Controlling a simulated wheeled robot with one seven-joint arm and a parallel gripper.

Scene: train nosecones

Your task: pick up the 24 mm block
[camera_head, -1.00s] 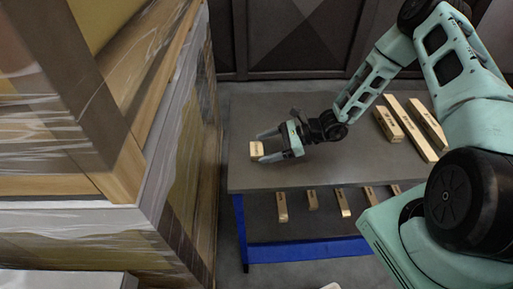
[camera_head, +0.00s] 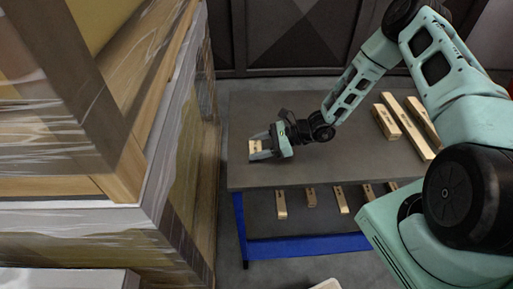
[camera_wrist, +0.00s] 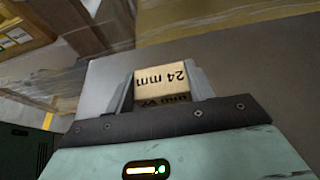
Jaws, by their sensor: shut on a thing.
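The 24 mm block (camera_wrist: 162,78) is a small wooden block with "24 mm" printed on it, upside down in the wrist view. It sits between the two grey fingers of my gripper (camera_wrist: 163,92), which are shut on it. In the head view the block (camera_head: 255,146) is at the left end of the grey table, and my gripper (camera_head: 261,148) reaches it from the right. The fingers hide its sides. I cannot tell whether it still touches the tabletop.
Longer wooden blocks (camera_head: 408,131) lie at the table's right end. Several more (camera_head: 342,200) rest on a lower level below the front edge. The grey tabletop (camera_head: 300,172) is otherwise clear. A tall wrapped crate stack (camera_head: 185,150) stands close on the left.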

